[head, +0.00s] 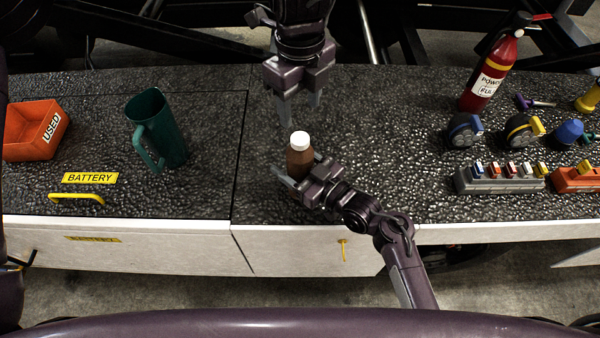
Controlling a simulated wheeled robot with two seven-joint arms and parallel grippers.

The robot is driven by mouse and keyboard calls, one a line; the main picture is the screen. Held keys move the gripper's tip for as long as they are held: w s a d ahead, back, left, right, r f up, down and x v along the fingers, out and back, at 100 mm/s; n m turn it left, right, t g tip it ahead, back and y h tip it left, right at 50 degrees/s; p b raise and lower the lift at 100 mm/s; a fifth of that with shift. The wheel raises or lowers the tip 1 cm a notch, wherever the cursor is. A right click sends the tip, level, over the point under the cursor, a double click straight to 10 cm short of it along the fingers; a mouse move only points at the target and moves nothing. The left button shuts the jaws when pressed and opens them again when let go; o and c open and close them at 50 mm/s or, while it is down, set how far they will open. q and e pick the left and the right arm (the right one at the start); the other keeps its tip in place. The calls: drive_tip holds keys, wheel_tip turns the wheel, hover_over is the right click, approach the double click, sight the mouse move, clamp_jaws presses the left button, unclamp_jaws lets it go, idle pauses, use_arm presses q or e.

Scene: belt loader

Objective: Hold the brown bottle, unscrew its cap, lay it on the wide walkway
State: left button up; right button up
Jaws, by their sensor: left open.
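The brown bottle (299,160) stands upright on the black textured walkway surface (370,120), near its front edge. Its white cap (299,140) is on top. My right gripper (299,171) comes from the lower right, with one finger on each side of the bottle's body, and appears shut on it. It hides part of the bottle's lower body. My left gripper (300,111) comes down from the top with its fingers apart. It is empty, and its fingertips show just behind the cap, not touching it.
An orange bin (33,145) and a green pitcher (160,125) stand at the left. A fire extinguisher (490,75), round blue-and-yellow items (522,130) and a grey switch block (500,180) are at the right. The surface right of the bottle is clear.

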sight(300, 138)
clamp_jaws()
use_arm(q)
drive_tip(key=m, duration=1.6)
drive_tip(key=shift+d+m, duration=0.1)
drive_tip(key=shift+m, duration=0.2)
drive_tip(key=m, duration=0.8)
drive_tip(key=shift+m, duration=0.4)
drive_tip(key=m, duration=0.4)
drive_tip(key=shift+m, duration=0.3)
drive_tip(key=m, duration=0.5)
drive_tip(key=shift+f+m, duration=0.4)
drive_tip(key=shift+m, duration=0.1)
wheel_tip(300, 138, down, 7)
drive_tip(key=shift+f, duration=0.15)
drive_tip(key=shift+c, duration=0.4)
